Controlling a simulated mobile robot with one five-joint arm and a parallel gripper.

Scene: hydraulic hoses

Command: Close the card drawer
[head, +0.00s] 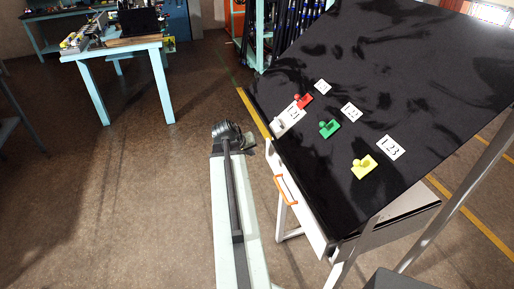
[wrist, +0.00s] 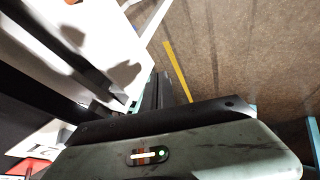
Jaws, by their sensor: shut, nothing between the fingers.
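The card drawer (head: 300,205) has a white front with an orange handle (head: 286,190), under the left edge of a sloping black-topped table (head: 420,70). How far it stands out is hard to tell, as the top covers its inside. In the wrist view a white panel (wrist: 95,30), seemingly the drawer front, fills the upper left, with dark shadows on it and a bit of orange at the top. My gripper (head: 248,143) is left of the drawer's far end, shut and empty. Its dark fingers (wrist: 166,90) point along the panel's edge; contact is unclear.
White number cards (head: 390,147) and red (head: 303,101), green (head: 329,129) and yellow (head: 364,167) pieces lie on the black top. A pale blue workbench (head: 110,52) stands at the back left. The floor left of my arm is clear.

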